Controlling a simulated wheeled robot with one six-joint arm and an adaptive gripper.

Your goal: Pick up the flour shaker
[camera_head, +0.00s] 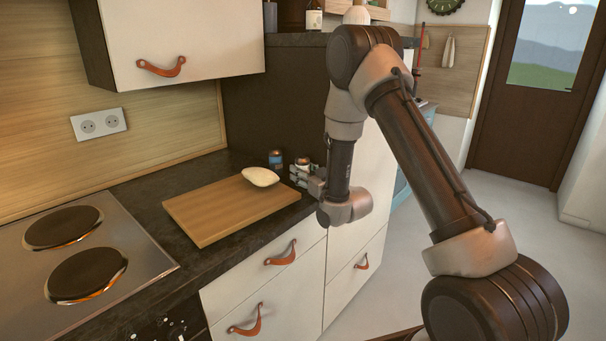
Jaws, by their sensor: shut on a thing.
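The flour shaker (302,162) is a small pale container with a brownish top, at the far right end of the dark counter. My gripper (298,175) reaches in from the right and is shut on it. The fingers hide most of its lower body, and I cannot tell whether its base touches the counter.
A dark blue can with a brown top (275,160) stands just left of my gripper. A wooden board (225,213) lies in front, with a pale oval item (261,176) on its far right corner. A hob (85,260) is at left.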

